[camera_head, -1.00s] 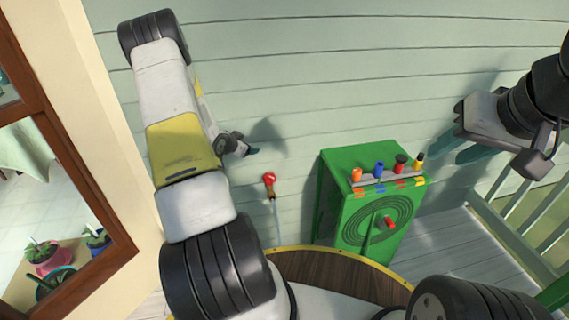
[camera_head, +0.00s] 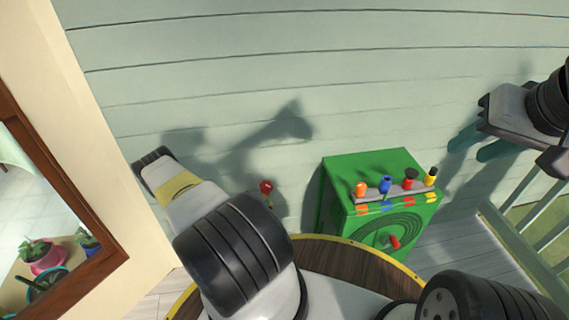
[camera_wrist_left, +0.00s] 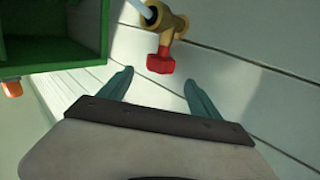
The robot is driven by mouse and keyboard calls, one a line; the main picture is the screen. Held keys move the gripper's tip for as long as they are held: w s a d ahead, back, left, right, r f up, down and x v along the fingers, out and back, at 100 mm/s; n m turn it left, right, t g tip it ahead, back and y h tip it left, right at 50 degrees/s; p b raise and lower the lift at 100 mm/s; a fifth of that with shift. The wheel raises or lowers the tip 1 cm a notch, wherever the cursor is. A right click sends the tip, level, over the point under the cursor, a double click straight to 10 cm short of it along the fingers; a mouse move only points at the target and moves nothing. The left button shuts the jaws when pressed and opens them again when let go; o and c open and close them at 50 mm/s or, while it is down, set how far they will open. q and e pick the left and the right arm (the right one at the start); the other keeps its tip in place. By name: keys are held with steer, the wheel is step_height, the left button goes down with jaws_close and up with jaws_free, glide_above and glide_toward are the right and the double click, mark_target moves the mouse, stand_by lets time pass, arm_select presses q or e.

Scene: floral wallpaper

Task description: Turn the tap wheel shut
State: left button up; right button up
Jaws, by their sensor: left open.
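The red tap wheel (camera_head: 265,187) shows near the wall in the head view, left of the green cabinet. In the left wrist view the red wheel (camera_wrist_left: 160,62) sits on a brass tap body (camera_wrist_left: 168,22) with a pale pipe. My left gripper (camera_wrist_left: 158,79) is open, its two teal fingers apart and pointing toward the wheel. The wheel lies just beyond the fingertips, roughly between them in the picture, and nothing is gripped. In the head view my left gripper is hidden behind my arm. My right gripper (camera_head: 479,145) is open and empty at the right, far from the tap.
A green cabinet (camera_head: 340,175) with several coloured knobs stands right of the tap. In the left wrist view the cabinet (camera_wrist_left: 55,50) is at the upper left. A round wooden table (camera_head: 350,262) is in front. A wooden-framed window (camera_head: 85,225) is at the left.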

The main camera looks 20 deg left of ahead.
mark_target(263, 185)
arm_select(q)
steer(key=w, duration=0.7)
steer(key=shift+w+d, duration=0.35)
steer(key=shift+d, duration=0.05)
steer(key=c, duration=1.4)
steer(key=shift+a+m+h, duration=0.1)
steer(key=shift+m+h, duration=0.2)
steer(key=shift+h, duration=0.2)
steer(key=m+g+h, duration=0.1)
steer(key=m+h, duration=0.1)
steer(key=h, duration=0.1)
steer(key=m+g+h, duration=0.1)
steer(key=m+h, duration=0.1)
steer(key=h, duration=0.1)
steer(key=shift+w+a+g, duration=0.1)
steer(key=shift+a+g, duration=0.1)
steer(key=shift+g, duration=0.1)
steer(key=shift+o, duration=0.2)
steer(key=shift+w+a+m+g+h, duration=0.1)
steer(key=shift+a+m+g+h, duration=0.05)
steer(key=shift+m+g+h, duration=2.1)
steer(key=shift+h, duration=0.45)
